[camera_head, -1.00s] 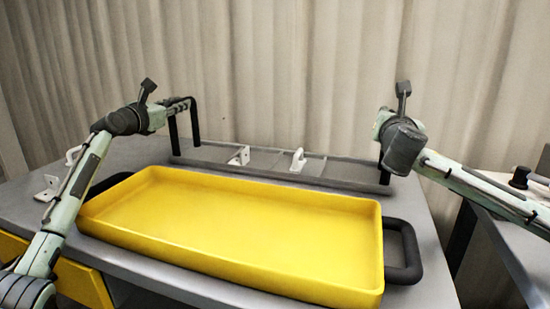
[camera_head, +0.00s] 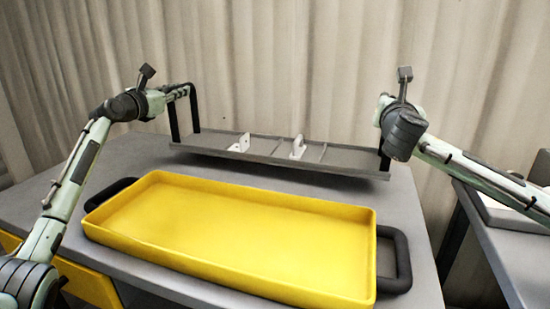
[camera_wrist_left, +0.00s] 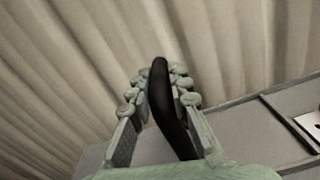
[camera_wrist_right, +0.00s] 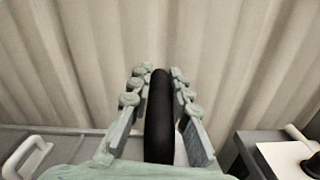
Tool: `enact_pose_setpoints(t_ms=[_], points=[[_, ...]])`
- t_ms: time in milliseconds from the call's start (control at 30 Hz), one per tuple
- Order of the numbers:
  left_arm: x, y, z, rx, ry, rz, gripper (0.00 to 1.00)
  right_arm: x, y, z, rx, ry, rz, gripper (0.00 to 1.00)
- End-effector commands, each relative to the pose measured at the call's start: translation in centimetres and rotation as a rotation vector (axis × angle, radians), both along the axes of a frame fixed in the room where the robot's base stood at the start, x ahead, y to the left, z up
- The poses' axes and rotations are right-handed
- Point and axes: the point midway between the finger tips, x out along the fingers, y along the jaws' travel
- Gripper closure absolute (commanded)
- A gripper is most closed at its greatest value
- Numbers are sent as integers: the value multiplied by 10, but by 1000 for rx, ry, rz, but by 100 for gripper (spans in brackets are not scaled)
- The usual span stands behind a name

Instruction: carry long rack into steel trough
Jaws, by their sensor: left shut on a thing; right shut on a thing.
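The long rack (camera_head: 350,161) is a shallow grey tray with dividers and a tall black handle at each end. In the head view it is behind the yellow tray, roughly level, with a dark shadow under it. It holds two white pieces (camera_head: 298,148). My left gripper (camera_head: 184,90) is shut on the rack's left handle, which also shows between the fingers in the left wrist view (camera_wrist_left: 162,95). My right gripper (camera_head: 384,105), partly hidden by its own wrist, is shut on the right handle (camera_wrist_right: 159,115). I cannot make out a steel trough.
A yellow tray (camera_head: 240,275) with black end handles stands on the grey table (camera_head: 415,235) in front of the rack. Another surface (camera_head: 515,255) with a pale object (camera_head: 510,212) is at the right, across a gap. A pleated curtain (camera_head: 290,60) hangs behind.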

Motion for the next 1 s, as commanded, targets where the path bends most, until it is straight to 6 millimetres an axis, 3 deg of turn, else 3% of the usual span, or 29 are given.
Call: enact_pose_setpoints(t_ms=[567, 1000], points=[[-2, 1, 2, -1, -7, 3, 100, -2, -1, 2, -1, -6, -2, 100], [-42, 0, -17, -2, -6, 0, 100, -42, -1, -17, -1, -5, -1, 100]])
